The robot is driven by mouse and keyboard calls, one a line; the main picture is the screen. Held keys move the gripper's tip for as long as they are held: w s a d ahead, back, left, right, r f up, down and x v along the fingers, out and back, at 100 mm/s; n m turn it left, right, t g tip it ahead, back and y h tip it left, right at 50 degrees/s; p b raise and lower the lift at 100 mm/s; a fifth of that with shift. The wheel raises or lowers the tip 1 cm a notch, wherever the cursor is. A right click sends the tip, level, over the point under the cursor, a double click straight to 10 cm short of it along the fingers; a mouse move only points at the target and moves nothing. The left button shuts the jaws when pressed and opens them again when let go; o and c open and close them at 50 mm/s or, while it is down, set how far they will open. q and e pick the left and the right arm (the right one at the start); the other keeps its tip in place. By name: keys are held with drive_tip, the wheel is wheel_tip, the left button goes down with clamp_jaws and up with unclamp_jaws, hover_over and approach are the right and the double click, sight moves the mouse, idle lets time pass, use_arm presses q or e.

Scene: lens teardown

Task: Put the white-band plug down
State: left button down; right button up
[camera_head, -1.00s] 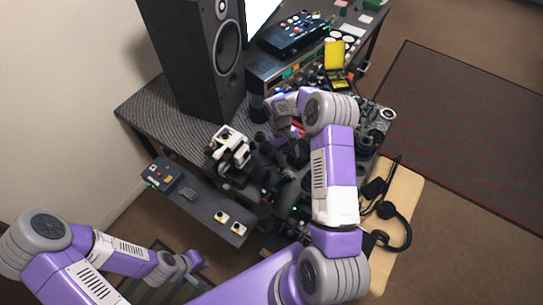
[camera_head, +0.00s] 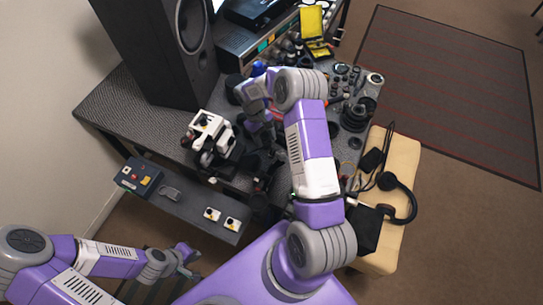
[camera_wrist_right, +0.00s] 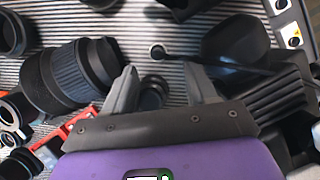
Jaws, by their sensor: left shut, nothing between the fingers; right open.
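My right gripper (camera_wrist_right: 163,80) is open in the right wrist view, its two grey fingers apart above a ribbed mat (camera_wrist_right: 140,28). A dark round part (camera_wrist_right: 152,94) lies below and between the fingers. A small dark round piece with a cable-like stem (camera_wrist_right: 157,52) lies just beyond the fingertips. I cannot make out a white band on either, so I cannot tell which is the plug. In the head view my right gripper (camera_head: 264,128) is over the cluttered table, partly hidden by its arm. My left gripper (camera_head: 190,262) is shut and empty, low at the left, away from the table.
A black ribbed lens barrel (camera_wrist_right: 62,75) and a red part (camera_wrist_right: 82,125) lie left of the gripper in the wrist view. A white device (camera_head: 209,133), a tall speaker (camera_head: 165,45) and headphones (camera_head: 398,195) surround the work area. The table's left part (camera_head: 125,100) is clear.

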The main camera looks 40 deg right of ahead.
sight(271, 152)
drive_tip(key=x, duration=0.6)
drive_tip(key=shift+d+f, duration=0.1)
drive_tip(key=shift+d, duration=0.1)
drive_tip(key=shift+c, duration=0.4)
clamp_jaws()
